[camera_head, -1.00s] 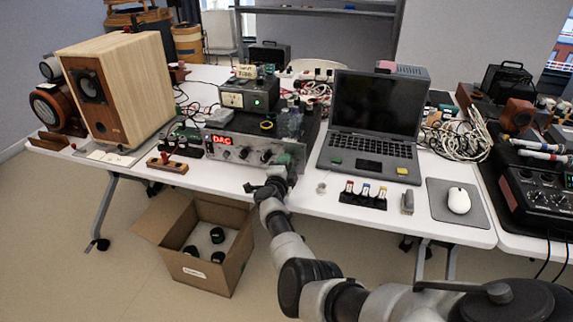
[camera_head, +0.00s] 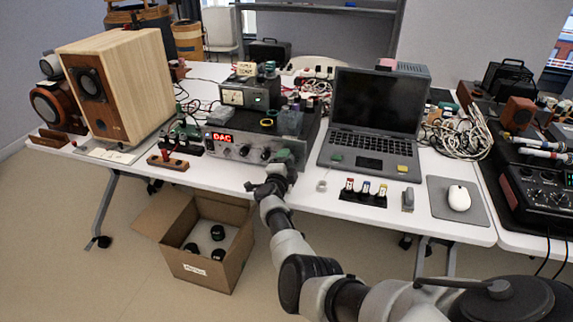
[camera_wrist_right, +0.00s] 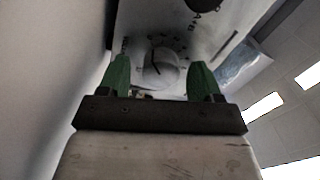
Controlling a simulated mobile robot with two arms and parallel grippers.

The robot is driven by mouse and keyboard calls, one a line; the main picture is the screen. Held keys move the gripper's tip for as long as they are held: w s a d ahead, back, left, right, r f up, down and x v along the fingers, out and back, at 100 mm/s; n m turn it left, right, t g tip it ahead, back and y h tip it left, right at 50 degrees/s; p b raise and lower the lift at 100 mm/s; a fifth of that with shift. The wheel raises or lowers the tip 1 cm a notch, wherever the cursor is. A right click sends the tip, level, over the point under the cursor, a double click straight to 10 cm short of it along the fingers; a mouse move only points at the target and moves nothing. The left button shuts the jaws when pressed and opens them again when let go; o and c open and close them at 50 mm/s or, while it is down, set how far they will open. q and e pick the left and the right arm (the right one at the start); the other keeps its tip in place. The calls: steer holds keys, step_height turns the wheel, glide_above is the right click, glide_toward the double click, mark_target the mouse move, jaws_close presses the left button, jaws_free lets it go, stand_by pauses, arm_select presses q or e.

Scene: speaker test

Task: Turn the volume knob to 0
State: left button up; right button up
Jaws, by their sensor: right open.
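The silver amplifier (camera_head: 232,152) with a red "DAC" display (camera_head: 222,137) stands near the front edge of the table. My right gripper (camera_head: 286,156) is at the right end of its front panel and covers that part in the head view. In the right wrist view a round silver knob (camera_wrist_right: 160,68) with a dark pointer line and scale marks around it shows between the two green fingertips of my right gripper (camera_wrist_right: 159,75). The fingers are spread, one on each side of the knob. Contact with it cannot be told. My left gripper is not in view.
A large wooden speaker (camera_head: 125,85) stands left of the amplifier and an open laptop (camera_head: 372,125) to its right. Small bottles (camera_head: 290,122) stand on top of the amplifier. An open cardboard box (camera_head: 210,265) is on the floor below the table.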

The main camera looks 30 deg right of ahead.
steer(key=shift+s+a+r+p, duration=0.15)
steer(key=shift+s+a+p, duration=0.15)
steer(key=shift+p, duration=0.2)
steer(key=p+v, duration=0.6)
steer(key=v, duration=0.4)
